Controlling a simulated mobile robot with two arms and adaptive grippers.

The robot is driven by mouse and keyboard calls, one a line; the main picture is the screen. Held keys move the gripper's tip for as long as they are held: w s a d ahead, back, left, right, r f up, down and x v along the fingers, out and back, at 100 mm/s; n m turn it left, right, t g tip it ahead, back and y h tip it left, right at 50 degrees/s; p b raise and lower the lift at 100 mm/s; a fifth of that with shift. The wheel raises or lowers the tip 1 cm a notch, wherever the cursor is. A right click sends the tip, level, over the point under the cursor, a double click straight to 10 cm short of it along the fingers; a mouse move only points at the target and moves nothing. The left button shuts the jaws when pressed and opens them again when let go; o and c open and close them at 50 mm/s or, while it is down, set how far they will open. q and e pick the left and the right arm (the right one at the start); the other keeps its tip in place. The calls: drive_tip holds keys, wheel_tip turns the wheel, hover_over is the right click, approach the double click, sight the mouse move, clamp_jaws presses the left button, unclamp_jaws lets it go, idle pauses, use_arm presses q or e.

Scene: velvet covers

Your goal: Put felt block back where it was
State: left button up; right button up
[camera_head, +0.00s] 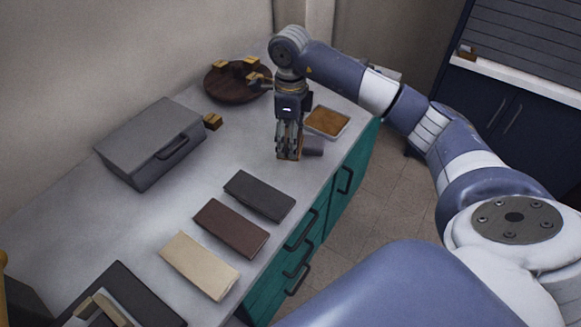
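My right gripper (289,154) points straight down over the far part of the counter, its fingertips low near the surface. A small brown-orange piece shows at its fingertips, but whether they grip it is too small to tell. A small grey block (314,146), possibly the felt block, lies on the counter just right of the fingers, partly hidden by them. Three flat covers lie in a row toward the front: dark grey (259,195), brown (231,228) and cream (200,265).
A grey case (139,150) with a handle stands at the left, a small wooden block (213,121) beside it. A round dark board (232,92) holds several wooden blocks. A shallow tray (327,122) with a tan inside sits near the right edge. A dark tray (150,304) lies in front.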

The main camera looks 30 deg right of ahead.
wheel_tip(320, 180, down, 4)
drive_tip(key=shift+f+p, duration=0.2)
drive_tip(key=shift+p, duration=0.15)
drive_tip(key=shift+f, duration=0.6)
wheel_tip(320, 180, down, 2)
drive_tip(key=shift+a+f+p, duration=0.1)
drive_tip(key=shift+f+p, duration=0.05)
drive_tip(key=shift+p, duration=0.2)
drive_tip(key=shift+f, duration=0.4)
drive_tip(key=shift+f+b, duration=0.15)
drive_tip(key=shift+b, duration=0.15)
use_arm(q)
drive_tip(key=shift+s+d+r, duration=0.1)
drive_tip(key=shift+s+r, duration=0.45)
drive_tip(key=shift+r, duration=0.05)
use_arm(e)
drive_tip(key=o, duration=0.7)
